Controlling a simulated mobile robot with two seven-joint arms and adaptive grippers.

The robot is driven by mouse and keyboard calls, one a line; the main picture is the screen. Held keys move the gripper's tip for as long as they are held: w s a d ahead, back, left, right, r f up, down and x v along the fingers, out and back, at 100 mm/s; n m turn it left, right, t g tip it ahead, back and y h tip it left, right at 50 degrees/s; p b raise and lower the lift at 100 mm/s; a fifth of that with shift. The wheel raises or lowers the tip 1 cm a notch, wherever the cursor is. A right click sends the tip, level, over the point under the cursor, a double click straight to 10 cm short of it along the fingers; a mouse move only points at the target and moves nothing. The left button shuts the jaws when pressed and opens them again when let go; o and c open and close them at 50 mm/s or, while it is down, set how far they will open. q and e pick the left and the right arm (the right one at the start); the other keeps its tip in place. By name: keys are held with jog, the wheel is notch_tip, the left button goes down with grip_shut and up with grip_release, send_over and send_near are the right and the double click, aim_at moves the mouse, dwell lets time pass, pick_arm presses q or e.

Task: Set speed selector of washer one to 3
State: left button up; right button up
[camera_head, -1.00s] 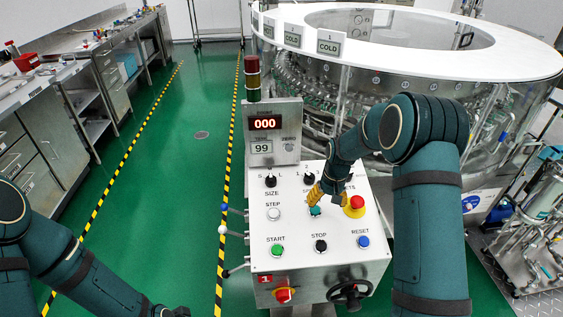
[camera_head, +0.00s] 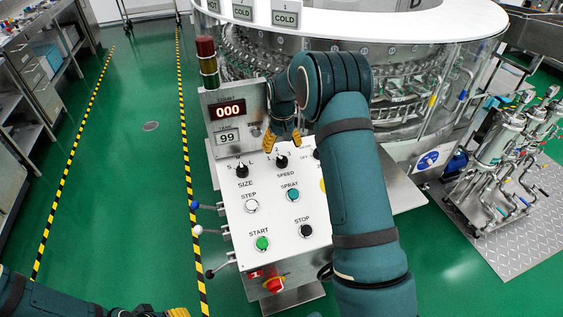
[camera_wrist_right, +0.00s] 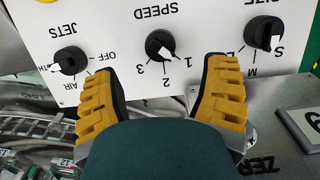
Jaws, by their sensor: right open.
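The speed selector (camera_head: 281,162) is a black knob on the white control panel. It also shows in the right wrist view (camera_wrist_right: 160,45), upside down, with positions 1, 2 and 3 around it. Its white pointer appears turned towards 1. My right gripper (camera_head: 283,142) is open, its yellow fingers at the panel's far edge beside the knob. In the right wrist view the gripper (camera_wrist_right: 160,72) has one finger on either side of the knob's line, with the knob beyond the tips and apart from them. My left gripper (camera_head: 165,312) is only partly in view at the bottom edge.
The size selector (camera_head: 242,170) is left of the speed knob; the jets selector (camera_wrist_right: 70,61) is on its other side. White STEP (camera_head: 251,206), teal SPRAY (camera_head: 292,195), green START (camera_head: 262,243) and black STOP (camera_head: 306,230) buttons lie nearer. The display box (camera_head: 233,118) stands behind the panel.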

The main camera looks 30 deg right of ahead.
aim_at(282, 157)
notch_tip(282, 157, down, 7)
jog(key=shift+r+b, duration=0.1)
jog(key=shift+b, duration=0.4)
jog(key=c, duration=1.2)
